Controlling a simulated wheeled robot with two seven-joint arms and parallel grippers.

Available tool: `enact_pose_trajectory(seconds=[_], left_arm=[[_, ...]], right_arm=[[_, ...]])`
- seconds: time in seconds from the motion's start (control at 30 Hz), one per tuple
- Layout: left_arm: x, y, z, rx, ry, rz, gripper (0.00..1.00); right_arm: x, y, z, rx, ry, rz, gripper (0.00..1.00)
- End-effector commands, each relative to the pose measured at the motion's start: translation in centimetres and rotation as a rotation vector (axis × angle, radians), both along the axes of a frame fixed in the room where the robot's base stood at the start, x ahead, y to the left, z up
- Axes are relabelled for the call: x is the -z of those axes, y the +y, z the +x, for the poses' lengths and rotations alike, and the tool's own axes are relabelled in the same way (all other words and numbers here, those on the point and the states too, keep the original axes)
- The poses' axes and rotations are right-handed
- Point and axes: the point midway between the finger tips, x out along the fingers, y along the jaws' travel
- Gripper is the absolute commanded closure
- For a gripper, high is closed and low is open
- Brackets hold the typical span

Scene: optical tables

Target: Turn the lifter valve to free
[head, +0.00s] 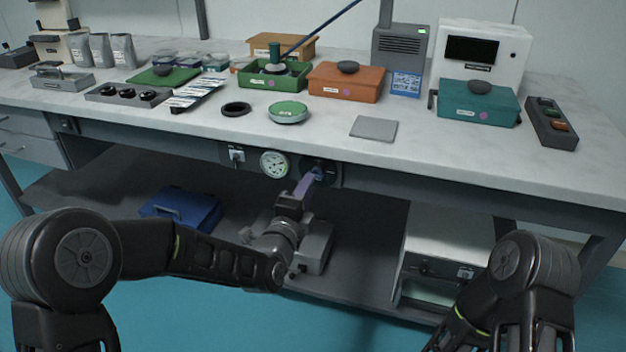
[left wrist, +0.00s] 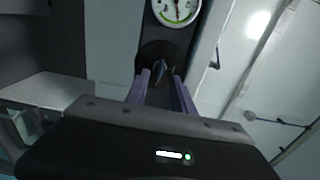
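The lifter valve (head: 320,170) is a small knob on a dark panel under the table's front edge, right of a round gauge (head: 274,164). The left wrist view shows the left gripper's fingers (left wrist: 159,80) apart, one on each side of the handle, with gaps visible; contact cannot be made out. My right arm is at the lower right of the head view; its gripper is not visible.
The tabletop (head: 440,155) above holds bins, boxes and a grey pad (head: 374,128). A switch plate (head: 237,156) is left of the gauge. The lower shelf carries a blue case (head: 182,208) and a white unit (head: 448,240). Teal floor is clear in front.

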Motion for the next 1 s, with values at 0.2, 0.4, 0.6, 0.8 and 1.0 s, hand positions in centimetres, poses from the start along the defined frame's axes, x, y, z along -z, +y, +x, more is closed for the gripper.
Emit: enact_pose_trajectory(seconds=[0.2,0.4,0.6,0.8,1.0], left_arm=[[0.1,-1.1,3.2,0.0,0.0,-0.001,0.71],[0.1,-1.4,4.3,0.0,0.001,-0.001,0.71],[0.0,-1.4,4.3,0.0,0.001,0.0,0.71],[0.0,-1.4,4.3,0.0,0.001,0.0,0.85],[0.0,-1.4,4.3,0.0,0.001,0.0,1.0]], right_arm=[[0.2,0.0,0.0,0.0,0.0,0.0,0.42],[0.2,0.0,0.0,0.0,0.0,0.0,0.42],[0.2,0.0,0.0,0.0,0.0,0.0,0.42],[0.2,0.0,0.0,0.0,0.0,0.0,0.42],[0.2,0.0,0.0,0.0,0.0,0.0,0.42]])
